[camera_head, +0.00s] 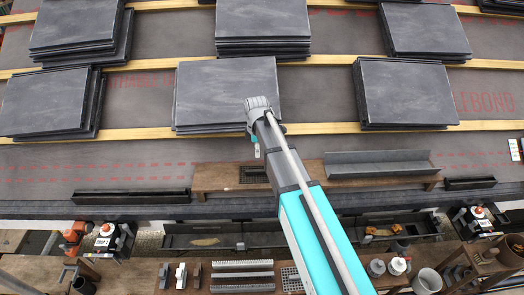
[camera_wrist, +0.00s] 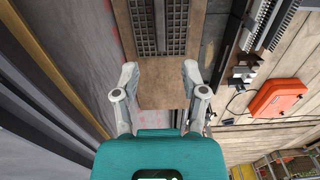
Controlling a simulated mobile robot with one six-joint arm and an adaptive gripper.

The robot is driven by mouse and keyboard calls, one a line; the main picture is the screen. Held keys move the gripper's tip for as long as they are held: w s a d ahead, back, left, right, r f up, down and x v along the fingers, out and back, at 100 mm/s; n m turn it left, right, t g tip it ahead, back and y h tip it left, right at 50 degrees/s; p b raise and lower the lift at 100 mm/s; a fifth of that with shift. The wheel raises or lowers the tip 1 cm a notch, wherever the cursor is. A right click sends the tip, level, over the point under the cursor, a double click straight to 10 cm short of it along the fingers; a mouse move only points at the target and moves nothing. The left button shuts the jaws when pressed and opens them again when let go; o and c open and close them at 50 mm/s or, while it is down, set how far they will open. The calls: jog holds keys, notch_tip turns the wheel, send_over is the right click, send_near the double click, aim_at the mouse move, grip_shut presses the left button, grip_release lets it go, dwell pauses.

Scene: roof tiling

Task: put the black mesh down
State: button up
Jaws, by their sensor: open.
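The black mesh (camera_head: 254,174) lies on a brown board (camera_head: 215,177) at the lower edge of the roof, in the head view. In the wrist view the black mesh (camera_wrist: 144,25) lies flat on the same board (camera_wrist: 163,88), cut off by the top edge. My gripper (camera_wrist: 160,72) is open and empty, its two fingers spread over the near end of the board. The mesh is ahead of the fingertips, apart from them. In the head view my gripper is mostly hidden behind my arm.
Stacks of dark slate tiles (camera_head: 228,92) rest on wooden battens (camera_head: 130,134) across the roof. A grey metal channel (camera_head: 378,164) lies on the board's right part. Below runs a gutter with a workbench (camera_head: 140,275) holding tools. An orange case (camera_wrist: 278,97) shows at right in the wrist view.

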jog(key=s+d+m, duration=1.5)
jog(key=s+m, duration=0.3)
jog(key=s, duration=0.1)
jog(key=shift+s+d, duration=0.35)
notch_tip(320, 180, up, 20)
jog(key=p, duration=2)
